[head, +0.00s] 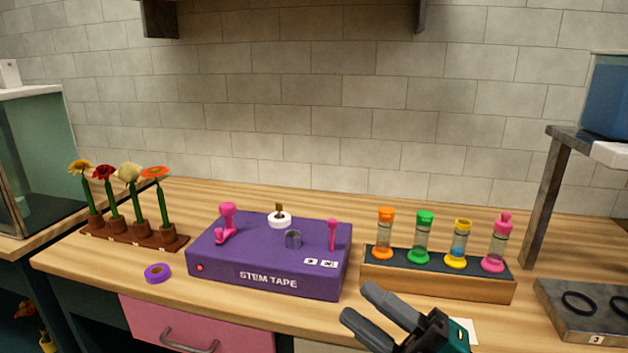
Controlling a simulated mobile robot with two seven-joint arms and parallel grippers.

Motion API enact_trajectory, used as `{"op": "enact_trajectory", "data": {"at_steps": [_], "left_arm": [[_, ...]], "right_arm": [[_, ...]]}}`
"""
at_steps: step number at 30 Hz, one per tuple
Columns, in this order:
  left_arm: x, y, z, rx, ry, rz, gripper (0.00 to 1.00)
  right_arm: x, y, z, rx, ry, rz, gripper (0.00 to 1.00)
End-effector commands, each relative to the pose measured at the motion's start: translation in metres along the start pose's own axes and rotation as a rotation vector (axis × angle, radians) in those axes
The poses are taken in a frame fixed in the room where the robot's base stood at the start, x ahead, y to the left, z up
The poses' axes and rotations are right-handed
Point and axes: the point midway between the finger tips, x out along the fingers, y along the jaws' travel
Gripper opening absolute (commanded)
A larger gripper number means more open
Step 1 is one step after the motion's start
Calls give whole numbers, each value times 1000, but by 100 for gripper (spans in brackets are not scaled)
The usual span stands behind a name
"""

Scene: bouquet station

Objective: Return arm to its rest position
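My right gripper (366,314) shows at the bottom of the head view, just in front of the counter's front edge. Its two grey fingers are spread apart with nothing between them. The purple stem tape box (221,268) lies behind it to the left, and the wooden vial rack (437,284) is behind it to the right. The gripper appears apart from both. My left gripper is not in view.
Several flowers stand in a brown holder (134,240) at left. A purple tape roll (158,281) lies beside the box. The rack holds several coloured vials. At right are a grey tray (588,318) with black rings and a metal stand (547,205). A pink drawer (240,343) is below.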

Motion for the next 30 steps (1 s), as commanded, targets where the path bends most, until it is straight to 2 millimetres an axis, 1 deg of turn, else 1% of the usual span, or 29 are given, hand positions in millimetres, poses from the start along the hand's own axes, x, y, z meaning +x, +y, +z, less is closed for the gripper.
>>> {"op": "enact_trajectory", "data": {"at_steps": [1,2,3,5,6,8,9,12,15,18,20,23,30], "left_arm": [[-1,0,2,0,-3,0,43],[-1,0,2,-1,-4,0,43],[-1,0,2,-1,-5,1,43],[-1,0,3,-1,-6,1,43],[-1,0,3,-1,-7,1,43],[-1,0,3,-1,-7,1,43],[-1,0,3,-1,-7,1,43],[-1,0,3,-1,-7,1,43],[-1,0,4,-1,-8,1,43],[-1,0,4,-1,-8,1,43],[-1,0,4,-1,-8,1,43],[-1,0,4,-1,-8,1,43],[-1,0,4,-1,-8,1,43]], "right_arm": [[-17,-16,21,141,-165,38,39],[-29,-25,33,217,-261,57,39],[-47,-41,48,322,-390,78,39],[-80,-70,66,478,-584,99,39],[-103,-89,72,573,-701,109,39],[-136,-119,76,703,-862,115,39],[-157,-137,75,783,-958,116,39],[-203,-178,63,949,-1159,112,39],[-235,-206,47,1067,-1298,105,39],[-254,-222,36,1135,-1377,99,39],[-259,-226,32,1156,-1401,97,39],[-262,-229,30,1167,-1414,95,39],[-261,-228,30,1164,-1411,94,39]]}}
